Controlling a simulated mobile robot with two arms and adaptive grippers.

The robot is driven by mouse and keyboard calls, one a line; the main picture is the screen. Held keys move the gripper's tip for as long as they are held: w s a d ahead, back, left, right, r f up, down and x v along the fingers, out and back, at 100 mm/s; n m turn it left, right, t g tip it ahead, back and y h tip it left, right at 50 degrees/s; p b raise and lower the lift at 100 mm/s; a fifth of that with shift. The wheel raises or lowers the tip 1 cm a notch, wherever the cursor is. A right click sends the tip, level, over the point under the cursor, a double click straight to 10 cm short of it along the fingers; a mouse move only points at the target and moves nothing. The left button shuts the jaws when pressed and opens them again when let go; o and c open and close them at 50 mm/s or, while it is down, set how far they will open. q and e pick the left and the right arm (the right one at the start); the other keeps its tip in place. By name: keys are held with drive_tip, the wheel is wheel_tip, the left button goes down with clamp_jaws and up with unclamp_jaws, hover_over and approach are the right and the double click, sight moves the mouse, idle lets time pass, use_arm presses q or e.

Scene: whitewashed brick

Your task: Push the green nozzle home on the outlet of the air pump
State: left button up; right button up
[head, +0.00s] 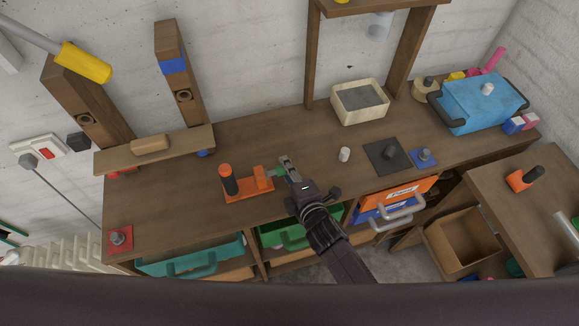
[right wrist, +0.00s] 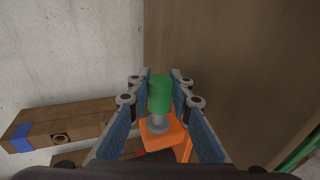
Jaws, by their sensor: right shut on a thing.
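The air pump (head: 246,194) is an orange base with a black upright cylinder and an orange block, standing on the wooden workbench. My right gripper (head: 286,167) is at the right end of the pump, shut on the green nozzle (head: 278,172). In the right wrist view the green nozzle (right wrist: 160,92) sits between the two fingers, in line with the grey outlet (right wrist: 158,121) on the orange block (right wrist: 165,137). The nozzle's end overlaps the outlet in this view; I cannot tell how far it is on. My left gripper is not in view.
The workbench (head: 310,135) is clear around a small white cylinder (head: 344,154) right of my gripper. A dark square plate (head: 385,156) and a cream bin (head: 360,103) lie farther right. A wooden shelf (head: 185,145) stands behind left; open drawers (head: 290,232) jut out at the front.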

drive_tip(key=shift+s+a, duration=0.2)
drive_tip(key=shift+a, duration=0.3)
drive_tip(key=shift+s+a, duration=0.15)
drive_tip(key=shift+a, duration=0.35)
drive_tip(key=shift+s+a+b, duration=0.1)
drive_tip(key=shift+a+b, duration=0.15)
drive_tip(key=shift+b, duration=0.05)
drive_tip(key=o, duration=1)
drive_tip(key=v, duration=1.2)
